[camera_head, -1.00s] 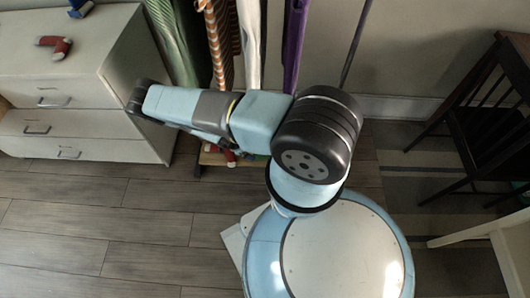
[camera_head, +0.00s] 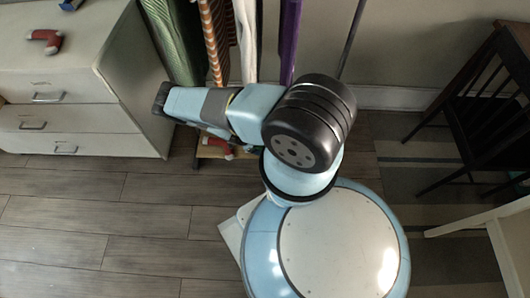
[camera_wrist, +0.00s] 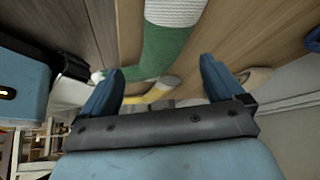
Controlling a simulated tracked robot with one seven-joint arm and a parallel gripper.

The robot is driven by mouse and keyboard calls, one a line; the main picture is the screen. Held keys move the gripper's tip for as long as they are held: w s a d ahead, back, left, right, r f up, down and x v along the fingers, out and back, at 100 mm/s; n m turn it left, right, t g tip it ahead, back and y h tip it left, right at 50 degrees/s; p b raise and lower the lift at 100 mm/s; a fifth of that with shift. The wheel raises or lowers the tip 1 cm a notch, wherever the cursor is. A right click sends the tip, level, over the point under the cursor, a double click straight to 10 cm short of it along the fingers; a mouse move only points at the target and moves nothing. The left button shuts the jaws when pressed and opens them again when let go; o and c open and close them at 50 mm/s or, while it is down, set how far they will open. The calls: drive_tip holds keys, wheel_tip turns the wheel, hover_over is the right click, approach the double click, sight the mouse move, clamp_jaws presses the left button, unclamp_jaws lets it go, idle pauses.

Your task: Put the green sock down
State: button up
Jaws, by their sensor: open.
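The green sock (camera_wrist: 165,50) has a white ribbed cuff and lies on a wooden surface in the wrist view. Its foot bends left to a pale toe. My gripper (camera_wrist: 162,66) is open, with its two blue fingers apart and pointing toward the sock. The sock shows beyond and between the fingertips, and nothing appears gripped. I cannot tell whether a finger touches it. In the head view I cannot make out the green sock, and my gripper is hidden behind my arm.
A yellow sock-like item (camera_wrist: 150,96) lies close by. A red sock (camera_head: 218,147) lies on the low rack shelf (camera_head: 207,156) under hanging clothes (camera_head: 216,45). Another red sock (camera_head: 46,40) lies on the white dresser (camera_head: 95,25). A dark chair (camera_head: 490,105) stands at right. Floor at left is clear.

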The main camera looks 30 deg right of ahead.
sight(260, 148)
drive_tip(key=shift+x, duration=1.95)
drive_tip(key=c, duration=1.2)
drive_tip(key=shift+c, duration=0.2)
